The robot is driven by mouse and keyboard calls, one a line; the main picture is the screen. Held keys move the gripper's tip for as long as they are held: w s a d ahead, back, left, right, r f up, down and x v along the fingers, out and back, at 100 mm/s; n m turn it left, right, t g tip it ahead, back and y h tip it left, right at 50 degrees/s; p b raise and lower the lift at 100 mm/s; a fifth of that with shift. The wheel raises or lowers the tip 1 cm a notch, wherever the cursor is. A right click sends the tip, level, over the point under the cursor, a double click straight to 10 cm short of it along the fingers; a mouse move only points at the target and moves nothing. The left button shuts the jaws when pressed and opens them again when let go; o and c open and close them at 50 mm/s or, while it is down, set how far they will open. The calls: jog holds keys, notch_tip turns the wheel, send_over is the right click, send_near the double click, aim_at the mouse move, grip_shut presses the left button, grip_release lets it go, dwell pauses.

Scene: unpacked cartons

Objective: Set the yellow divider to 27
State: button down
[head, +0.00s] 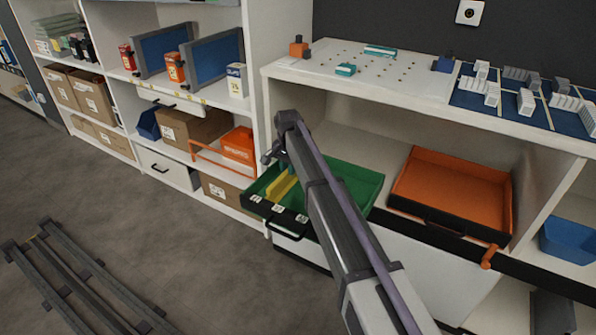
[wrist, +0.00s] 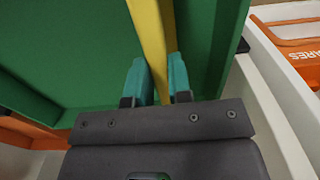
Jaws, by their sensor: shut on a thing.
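The yellow divider (head: 284,186) stands in the green drawer (head: 354,182), near its left end in the head view. The drawer's dark front carries several small white labels, too small to read. In the wrist view the divider (wrist: 151,40) runs as a yellow strip between the teal fingertips of my gripper (wrist: 156,82), which is shut on it. Green drawer floor (wrist: 90,50) shows on both sides of the divider. In the head view my arm hides part of the drawer and its front.
An orange tray (head: 452,190) sits to the right of the green drawer. An orange bin (head: 237,146) and an orange rail stand on the shelf to the left. Blue and white parts lie on the counter (head: 420,84) above. The floor (head: 190,250) in front is mostly clear.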

jog(key=shift+w+a, duration=0.6)
jog(key=shift+a, duration=0.35)
jog(key=c, duration=1)
grip_release()
jog(key=shift+s+a, duration=0.1)
jog(key=shift+a, duration=0.05)
jog(key=shift+c, duration=0.2)
notch_tip(320, 180, up, 11)
jog(key=p, duration=1.1)
jog(key=shift+f, duration=0.15)
